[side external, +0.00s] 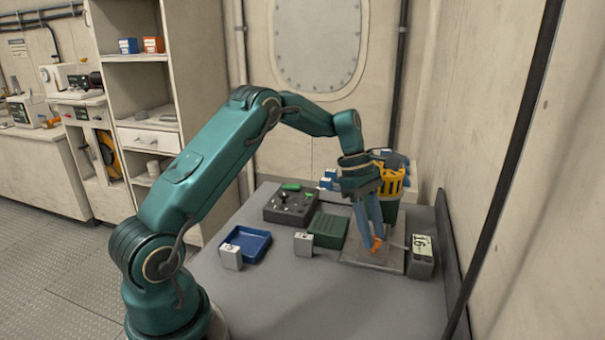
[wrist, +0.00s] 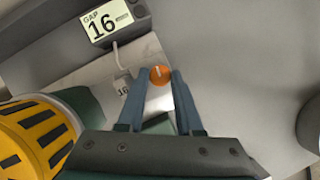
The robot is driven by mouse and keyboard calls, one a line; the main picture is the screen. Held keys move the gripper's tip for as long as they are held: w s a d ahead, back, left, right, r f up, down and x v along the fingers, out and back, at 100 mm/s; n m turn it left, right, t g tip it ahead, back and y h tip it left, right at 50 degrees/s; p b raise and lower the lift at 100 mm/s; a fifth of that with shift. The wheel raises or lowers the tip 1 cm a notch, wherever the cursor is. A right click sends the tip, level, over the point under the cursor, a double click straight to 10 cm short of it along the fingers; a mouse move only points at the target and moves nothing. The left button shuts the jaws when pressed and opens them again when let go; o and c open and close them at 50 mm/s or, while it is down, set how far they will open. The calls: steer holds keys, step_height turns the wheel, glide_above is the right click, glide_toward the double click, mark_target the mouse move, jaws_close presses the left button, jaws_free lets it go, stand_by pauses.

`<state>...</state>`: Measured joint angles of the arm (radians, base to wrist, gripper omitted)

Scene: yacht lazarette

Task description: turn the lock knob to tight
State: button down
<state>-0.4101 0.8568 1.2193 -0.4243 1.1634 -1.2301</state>
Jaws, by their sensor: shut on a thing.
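The orange lock knob (side external: 376,247) stands on a grey plate (side external: 356,256) at the right of the bench. In the wrist view the knob (wrist: 159,75) has a short white mark on its top, near upright in the picture. My gripper (wrist: 157,88) points down with its blue fingers on either side of the knob and is shut on it. In the side view the fingertips (side external: 374,240) partly hide the knob. A display (side external: 422,247) beside the plate reads "GAP 16" in the wrist view (wrist: 106,23).
A yellow and green cylindrical thing (wrist: 32,136) is close to my gripper. The bench front is clear.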

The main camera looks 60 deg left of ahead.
steer(key=shift+w+m+g, duration=0.15)
steer(key=shift+m+g, duration=0.25)
steer(key=shift+m, duration=0.65)
steer(key=shift+w+m+g, duration=0.1)
steer(key=shift+m+g, duration=0.3)
steer(key=shift+m, duration=0.65)
steer(key=shift+w+m, duration=0.15)
steer(key=shift+m, duration=0.35)
steer(key=shift+m+g, duration=0.3)
steer(key=shift+m, duration=0.1)
steer(key=shift+s, duration=0.2)
steer(key=c, duration=0.6)
jaws_free()
steer(key=shift+w+n, duration=0.1)
steer(key=shift+n, duration=0.4)
steer(key=shift+s+n, duration=0.2)
steer(key=shift+n, duration=0.4)
